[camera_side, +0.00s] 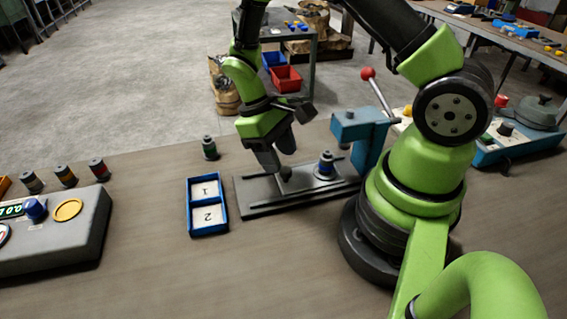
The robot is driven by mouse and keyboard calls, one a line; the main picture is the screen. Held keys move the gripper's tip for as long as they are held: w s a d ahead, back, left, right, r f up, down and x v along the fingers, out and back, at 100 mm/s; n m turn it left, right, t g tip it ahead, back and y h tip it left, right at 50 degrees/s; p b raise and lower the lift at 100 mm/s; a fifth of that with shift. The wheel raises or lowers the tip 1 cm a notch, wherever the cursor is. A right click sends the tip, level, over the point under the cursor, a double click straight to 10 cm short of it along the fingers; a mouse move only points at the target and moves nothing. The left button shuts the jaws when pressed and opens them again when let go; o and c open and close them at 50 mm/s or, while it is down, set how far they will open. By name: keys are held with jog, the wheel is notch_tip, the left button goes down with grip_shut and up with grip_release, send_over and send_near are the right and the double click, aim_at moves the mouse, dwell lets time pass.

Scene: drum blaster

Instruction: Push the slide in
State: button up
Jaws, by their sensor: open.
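The slide is a grey metal plate on a flat rail (250,197) in the middle of the table, with a small upright knob (284,174) on it. A small part with a blue band (326,164) stands upright on the slide, right of the knob. My gripper (278,160) is green with dark fingers, open, and pointing down at the knob. Its fingertips are close to the knob; whether they touch it I cannot tell. The blue press (358,130) with a red-balled lever (368,74) stands at the right end of the rail.
A blue tray (190,208) with compartments marked 1 and 2 lies left of the rail. A green-banded part (209,148) stands behind it. A grey control box (60,245) with a blue button is at far left, with several banded parts behind it. The front table is clear.

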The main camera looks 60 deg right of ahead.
aim_at(309, 179)
jog(key=shift+x, duration=1.4)
grip_shut()
jog(key=shift+s+d, duration=1.4)
grip_release()
jog(key=v, duration=1)
